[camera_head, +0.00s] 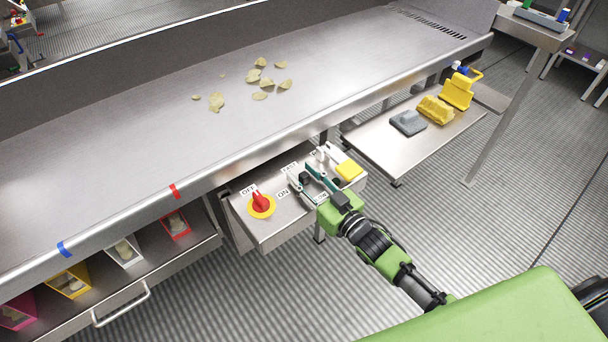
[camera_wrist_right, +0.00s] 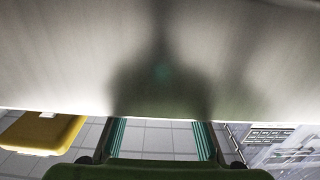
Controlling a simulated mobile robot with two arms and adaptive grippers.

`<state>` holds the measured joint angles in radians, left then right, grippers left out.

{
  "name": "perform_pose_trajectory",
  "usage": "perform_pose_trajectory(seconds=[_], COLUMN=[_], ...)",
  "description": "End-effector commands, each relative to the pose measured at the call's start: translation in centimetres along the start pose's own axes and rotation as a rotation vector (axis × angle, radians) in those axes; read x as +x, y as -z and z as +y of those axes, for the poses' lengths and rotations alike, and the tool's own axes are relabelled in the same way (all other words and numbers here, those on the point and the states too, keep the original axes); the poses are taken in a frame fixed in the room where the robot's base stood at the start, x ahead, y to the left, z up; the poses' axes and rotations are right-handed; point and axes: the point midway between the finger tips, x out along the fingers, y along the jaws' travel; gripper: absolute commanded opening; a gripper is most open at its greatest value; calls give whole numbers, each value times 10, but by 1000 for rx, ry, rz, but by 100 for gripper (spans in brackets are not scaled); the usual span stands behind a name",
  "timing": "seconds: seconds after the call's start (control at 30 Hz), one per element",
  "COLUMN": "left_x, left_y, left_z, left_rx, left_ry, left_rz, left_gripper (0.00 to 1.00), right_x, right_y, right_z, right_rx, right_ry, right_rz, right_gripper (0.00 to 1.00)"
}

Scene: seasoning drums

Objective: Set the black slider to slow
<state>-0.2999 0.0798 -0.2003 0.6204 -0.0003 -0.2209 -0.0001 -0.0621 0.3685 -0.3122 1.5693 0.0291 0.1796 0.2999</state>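The control box (camera_head: 273,227) sticks out below the conveyor edge. It carries a red knob (camera_head: 261,202) on a yellow disc, with OFF and ON labels beside it. FAST and SLOW labels lie farther right. The black slider (camera_head: 305,179) seems to be the small dark piece between the fingers of my right gripper (camera_head: 303,177); the fingers partly hide it. The gripper is over the box, with its teal-padded fingers apart. The wrist view also shows the fingers apart (camera_wrist_right: 160,140), but not the slider. I cannot tell whether they touch it. My left gripper is not in view.
A yellow block (camera_head: 349,170) sits at the box's right end. The metal conveyor (camera_head: 150,150) above holds several chips (camera_head: 217,100). A side table (camera_head: 385,150) bears a grey pad (camera_head: 408,123) and yellow pieces (camera_head: 436,110). Coloured bins (camera_head: 70,282) stand at lower left.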

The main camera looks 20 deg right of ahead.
Motion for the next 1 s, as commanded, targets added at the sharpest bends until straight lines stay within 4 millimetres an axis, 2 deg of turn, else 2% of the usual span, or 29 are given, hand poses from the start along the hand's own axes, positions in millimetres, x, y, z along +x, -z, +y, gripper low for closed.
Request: perform_pose_trajectory(seconds=[0.23,0.37,0.57,0.8,1.0], left_x=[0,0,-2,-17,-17], left_y=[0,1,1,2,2], left_z=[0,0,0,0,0], left_rx=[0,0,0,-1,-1], left_ry=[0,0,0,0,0], left_rz=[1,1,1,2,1], left_gripper=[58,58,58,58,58], right_x=[1,0,-2,-35,-42], right_y=[0,0,0,1,-1], right_z=[0,0,0,0,0], right_rx=[0,0,1,2,1], right_ry=[0,0,0,0,0], right_rz=[0,0,-1,-4,-1], right_gripper=[33,0,0,0,0])
